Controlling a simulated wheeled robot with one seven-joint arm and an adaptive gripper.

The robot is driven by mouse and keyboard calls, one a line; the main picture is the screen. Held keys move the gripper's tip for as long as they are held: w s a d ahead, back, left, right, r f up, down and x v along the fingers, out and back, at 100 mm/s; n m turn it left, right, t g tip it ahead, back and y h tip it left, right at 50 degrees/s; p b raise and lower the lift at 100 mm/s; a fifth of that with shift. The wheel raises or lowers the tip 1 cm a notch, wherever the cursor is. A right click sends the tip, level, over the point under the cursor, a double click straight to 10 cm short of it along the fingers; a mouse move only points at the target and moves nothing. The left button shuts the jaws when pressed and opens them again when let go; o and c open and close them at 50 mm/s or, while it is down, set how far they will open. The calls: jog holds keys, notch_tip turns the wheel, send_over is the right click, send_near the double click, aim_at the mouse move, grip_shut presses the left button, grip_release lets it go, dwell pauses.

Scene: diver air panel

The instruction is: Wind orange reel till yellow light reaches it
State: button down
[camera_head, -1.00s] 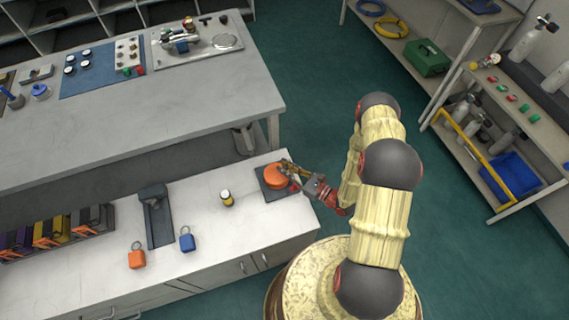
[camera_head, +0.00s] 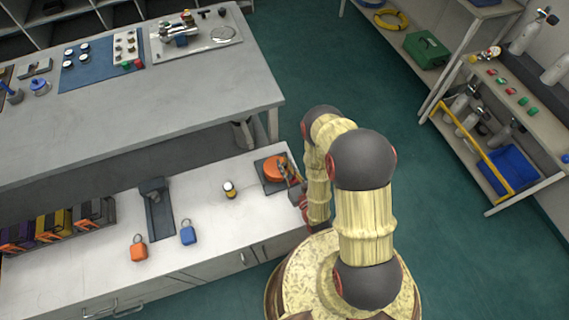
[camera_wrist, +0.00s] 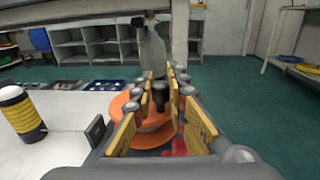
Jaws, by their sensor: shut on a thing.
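The orange reel (camera_head: 275,168) sits on a dark square base at the right end of the white counter. It also shows in the wrist view (camera_wrist: 122,106), partly hidden behind my fingers. My gripper (camera_head: 290,178) is at the reel's right side. In the wrist view its yellow-padded fingers (camera_wrist: 158,112) are shut on a dark upright knob (camera_wrist: 160,92) on the reel. A small yellow and black cylinder with a pale top (camera_head: 229,189) stands left of the reel, and it is large at the left of the wrist view (camera_wrist: 20,113). I cannot tell whether it is the light.
An orange tag (camera_head: 138,250) and a blue tag (camera_head: 188,234) lie on the white counter (camera_head: 215,240) beside a dark stand (camera_head: 157,212). A long grey bench (camera_head: 130,115) runs behind. Green floor is open to the right.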

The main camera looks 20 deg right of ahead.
dwell(0.4)
jog(key=c, duration=1.8)
grip_release()
jog(key=shift+o, duration=0.2)
jog(key=shift+r, duration=5.05)
jog(key=shift+c, duration=0.3)
